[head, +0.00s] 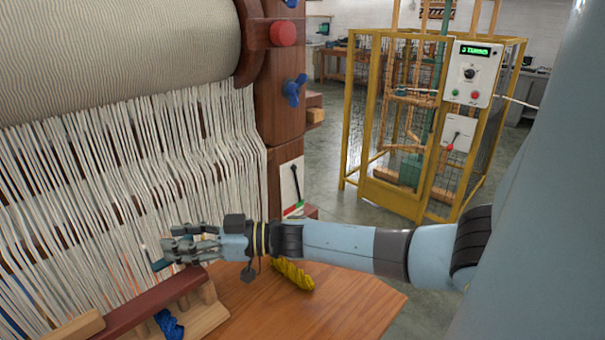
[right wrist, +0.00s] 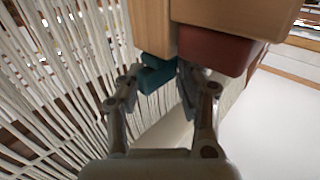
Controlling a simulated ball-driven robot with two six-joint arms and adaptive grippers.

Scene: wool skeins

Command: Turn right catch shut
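The right catch, a small teal piece (head: 161,265), sits at the end of a dark red bar (head: 155,302) in front of the loom's white warp threads. It also shows as a teal block in the right wrist view (right wrist: 152,76), beside the dark red bar end (right wrist: 215,50). My right gripper (head: 180,247) reaches in from the right over the bar. In the right wrist view its two fingertips (right wrist: 158,80) lie on either side of the teal catch, with no clear gap seen. My left gripper is not in view.
A yellow skein (head: 293,274) lies on the wooden table (head: 335,305) under my right arm. The loom's wooden post (head: 283,130) stands behind. A yellow cage (head: 400,195) with a control box (head: 470,75) stands at the back right.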

